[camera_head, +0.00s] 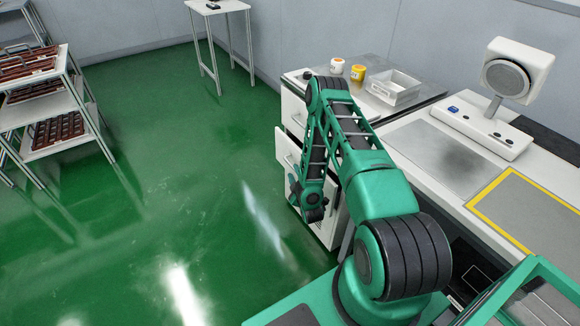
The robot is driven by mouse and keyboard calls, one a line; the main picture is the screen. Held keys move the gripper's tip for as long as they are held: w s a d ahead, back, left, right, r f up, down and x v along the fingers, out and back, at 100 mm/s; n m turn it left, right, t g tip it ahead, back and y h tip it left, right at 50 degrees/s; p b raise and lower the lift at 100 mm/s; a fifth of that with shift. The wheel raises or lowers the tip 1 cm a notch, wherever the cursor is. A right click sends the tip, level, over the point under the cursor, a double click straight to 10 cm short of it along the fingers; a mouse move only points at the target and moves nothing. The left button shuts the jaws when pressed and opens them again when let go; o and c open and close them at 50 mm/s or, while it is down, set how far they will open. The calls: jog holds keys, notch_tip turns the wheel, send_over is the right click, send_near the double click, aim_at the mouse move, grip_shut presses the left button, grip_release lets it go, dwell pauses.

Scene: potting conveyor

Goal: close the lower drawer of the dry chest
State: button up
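The dry chest appears to be the white cabinet (293,112) under the left end of the worktop. A white drawer front (286,152) stands out from its face, below an upper front that looks flush. This drawer looks partly open; my arm hides its inside and right part. Another white panel (325,232) shows lower down, mostly behind my arm. My green and black arm reaches over the chest and bends down in front of it. My gripper (304,203) is low, beside the chest's front and below the protruding drawer front. Its fingers are too small to tell open from shut.
A shelf rack (75,80) with trays stands left. Green floor (190,180) between is clear.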

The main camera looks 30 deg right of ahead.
aim_at(292, 167)
jog(key=x, duration=0.7)
jog(key=shift+w+d+f, duration=0.1)
jog(key=shift+w, duration=0.2)
grip_shut()
